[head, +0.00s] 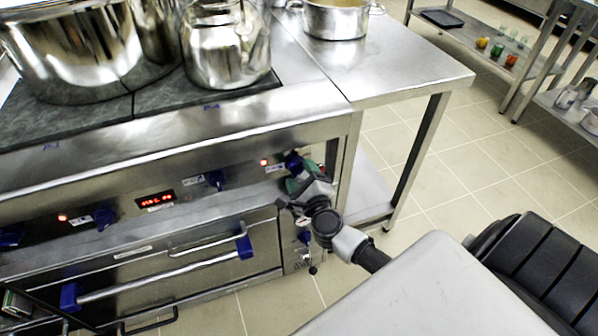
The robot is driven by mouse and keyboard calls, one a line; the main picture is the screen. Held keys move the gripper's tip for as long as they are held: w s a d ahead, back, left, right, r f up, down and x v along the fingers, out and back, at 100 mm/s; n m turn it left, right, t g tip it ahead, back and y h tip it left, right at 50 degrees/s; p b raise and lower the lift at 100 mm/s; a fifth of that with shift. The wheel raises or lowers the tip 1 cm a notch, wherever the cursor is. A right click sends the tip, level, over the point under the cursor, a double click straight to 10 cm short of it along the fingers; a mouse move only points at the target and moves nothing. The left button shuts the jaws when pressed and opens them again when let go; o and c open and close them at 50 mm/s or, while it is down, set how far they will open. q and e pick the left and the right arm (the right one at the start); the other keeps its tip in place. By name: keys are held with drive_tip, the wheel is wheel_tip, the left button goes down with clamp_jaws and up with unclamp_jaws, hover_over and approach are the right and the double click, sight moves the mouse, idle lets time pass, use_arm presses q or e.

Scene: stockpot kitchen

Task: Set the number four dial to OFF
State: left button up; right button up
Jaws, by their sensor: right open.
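Blue dials line the stove's front panel: one at the far left (10,236), a second (105,218), a third (216,180) and the rightmost dial (293,162). Their numbers and pointer marks are too small to read. My right gripper (298,184) is open at the rightmost dial, coming from the lower right. It partly hides the panel there, and I cannot tell whether its fingers touch the dial. A red lamp (264,162) glows just left of this dial.
Below the panel is an oven door with a blue-ended handle (160,276). A big pot (75,50) and a kettle (226,50) stand on the stovetop. A steel side table (400,72) adjoins on the right. Tiled floor is open beyond it.

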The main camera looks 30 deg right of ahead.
drive_tip(key=shift+x, duration=0.8)
drive_tip(key=shift+c, duration=0.5)
drive_tip(key=c, duration=0.8)
drive_tip(key=shift+o, duration=0.2)
